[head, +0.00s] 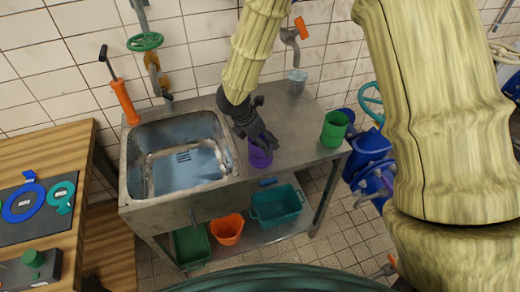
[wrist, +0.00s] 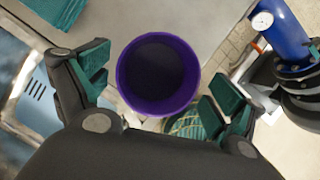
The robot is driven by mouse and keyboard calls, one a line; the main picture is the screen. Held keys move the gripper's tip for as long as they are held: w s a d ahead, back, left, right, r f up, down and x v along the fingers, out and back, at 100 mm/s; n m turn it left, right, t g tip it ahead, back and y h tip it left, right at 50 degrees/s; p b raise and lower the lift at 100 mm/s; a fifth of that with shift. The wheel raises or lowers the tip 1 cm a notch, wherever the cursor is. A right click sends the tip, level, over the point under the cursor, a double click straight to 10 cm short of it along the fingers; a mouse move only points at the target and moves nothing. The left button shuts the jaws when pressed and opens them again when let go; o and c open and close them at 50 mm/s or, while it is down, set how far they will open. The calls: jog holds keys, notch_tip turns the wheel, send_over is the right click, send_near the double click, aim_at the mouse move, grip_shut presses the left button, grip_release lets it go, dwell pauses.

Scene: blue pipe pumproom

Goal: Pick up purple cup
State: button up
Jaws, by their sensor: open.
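The purple cup (head: 260,155) stands on the metal counter just right of the sink, close to the counter's front edge. In the head view my gripper (head: 265,143) is right above it and hides part of the cup. In the wrist view the purple cup (wrist: 158,75) shows from above, with its round rim and dark inside, between the two fingers. My gripper (wrist: 155,88) is open, with one green-padded finger to the left of the cup and one to the lower right. I cannot tell whether either finger touches it.
A green cup (head: 334,129) stands to the right on the counter, and a pale blue cup (head: 297,81) at the back. The sink (head: 180,155) lies left. Teal (head: 277,206), orange (head: 227,229) and green (head: 191,246) bins sit on the lower shelf. Blue pipework (head: 370,160) stands at right.

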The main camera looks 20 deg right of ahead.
jog(key=shift+d+f+p, duration=0.15)
jog(key=shift+f+p, duration=0.2)
jog(key=shift+f, duration=0.1)
jog(key=shift+w+p+x, duration=0.1)
jog(key=shift+p+x, duration=0.25)
jog(key=shift+x, duration=0.7)
jog(key=shift+w+p+x, duration=0.15)
jog(key=shift+p+x, duration=0.15)
jog(key=shift+x, duration=0.75)
jog(key=shift+r, duration=0.1)
jog(key=c, duration=0.9)
jog(key=shift+o, duration=0.2)
jog(key=shift+s, duration=0.1)
